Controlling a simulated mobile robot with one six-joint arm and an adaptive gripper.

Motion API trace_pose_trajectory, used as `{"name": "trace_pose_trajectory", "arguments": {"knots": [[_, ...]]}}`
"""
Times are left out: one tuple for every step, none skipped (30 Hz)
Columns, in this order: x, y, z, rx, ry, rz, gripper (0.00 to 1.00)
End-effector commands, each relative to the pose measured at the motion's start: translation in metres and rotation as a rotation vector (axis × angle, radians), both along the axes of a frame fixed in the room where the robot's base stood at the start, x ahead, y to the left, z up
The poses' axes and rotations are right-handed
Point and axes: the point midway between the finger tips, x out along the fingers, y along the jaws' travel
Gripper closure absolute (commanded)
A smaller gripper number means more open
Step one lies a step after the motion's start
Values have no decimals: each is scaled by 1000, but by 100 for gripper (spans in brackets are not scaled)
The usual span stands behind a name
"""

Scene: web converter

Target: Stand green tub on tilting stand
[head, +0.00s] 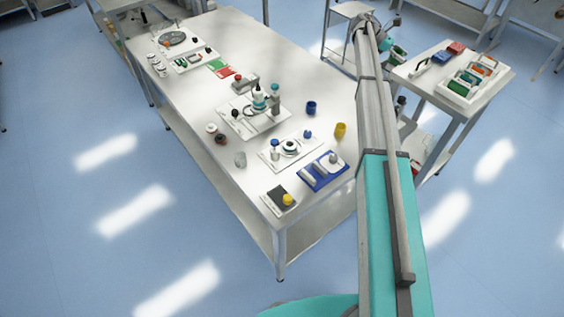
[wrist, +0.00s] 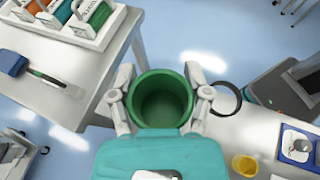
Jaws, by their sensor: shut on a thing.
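The green tub (wrist: 161,108) is gripped in my gripper (wrist: 162,92), with one finger on each side of its rim. Its open mouth faces the wrist camera, and the inside looks empty. In the head view the tub (head: 398,55) shows small beside my gripper (head: 391,47), at the far end of the raised arm. It is held in the air between the long table and the side table. I cannot tell for certain which thing is the tilting stand.
The side table (wrist: 122,42) holds a white rack (head: 455,90) of green and orange bins, a red block (head: 455,48) and a dark-handled tool (wrist: 48,79). The long table (head: 190,100) carries trays, a yellow cup (head: 340,130) and a blue cup (head: 311,107). Floor shows between the tables.

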Motion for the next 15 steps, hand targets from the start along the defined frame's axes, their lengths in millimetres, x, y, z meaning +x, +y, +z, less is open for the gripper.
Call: {"name": "trace_pose_trajectory", "arguments": {"knots": [[0, 0, 18, 0, 0, 0, 76], [0, 0, 22, 0, 0, 0, 76], [0, 0, 29, 0, 0, 0, 76], [0, 0, 34, 0, 0, 0, 76], [0, 0, 39, 0, 0, 0, 76], [0, 0, 45, 0, 0, 0, 76], [0, 0, 50, 0, 0, 0, 76], [0, 0, 55, 0, 0, 0, 76], [0, 0, 61, 0, 0, 0, 76], [0, 0, 65, 0, 0, 0, 76], [0, 0, 69, 0, 0, 0, 76], [0, 0, 74, 0, 0, 0, 76], [0, 0, 78, 0, 0, 0, 76], [0, 0, 81, 0, 0, 0, 76], [0, 0, 85, 0, 0, 0, 76]]}}
